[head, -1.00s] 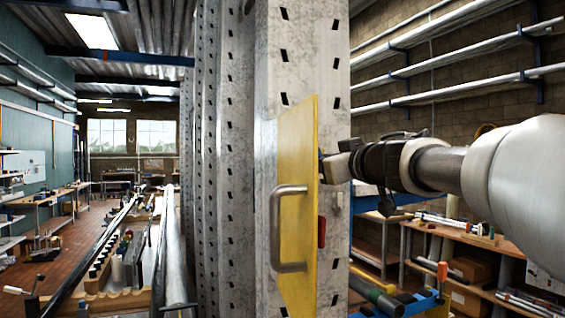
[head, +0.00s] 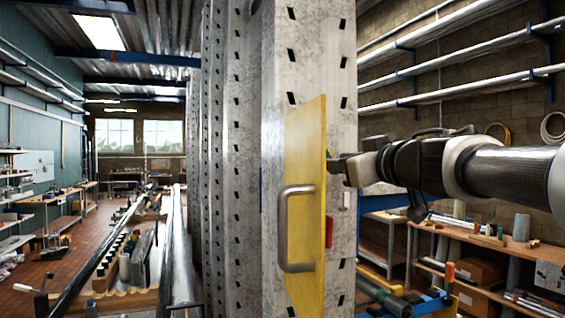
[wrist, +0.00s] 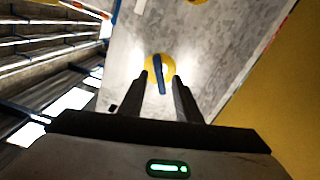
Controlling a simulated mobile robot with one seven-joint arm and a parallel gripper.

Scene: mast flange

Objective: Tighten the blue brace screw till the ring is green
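The blue brace screw (wrist: 159,76) shows in the wrist view as a narrow blue bar across a round yellow ring (wrist: 154,66) on the grey metal face. The ring looks yellow, not green. My gripper (wrist: 161,76) has its two dark fingers apart, one on each side of the blue bar; a gap seems to show on both sides. In the head view my gripper (head: 338,168) is at the perforated column (head: 343,110), just right of the yellow panel's edge. The screw is hidden there by the panel.
The yellow panel (head: 304,150) with a grey handle (head: 284,230) stands out from the column close to my gripper. A red piece (head: 329,232) is below. A second yellow round part is at the wrist view's top edge. A workbench (head: 490,240) stands at right.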

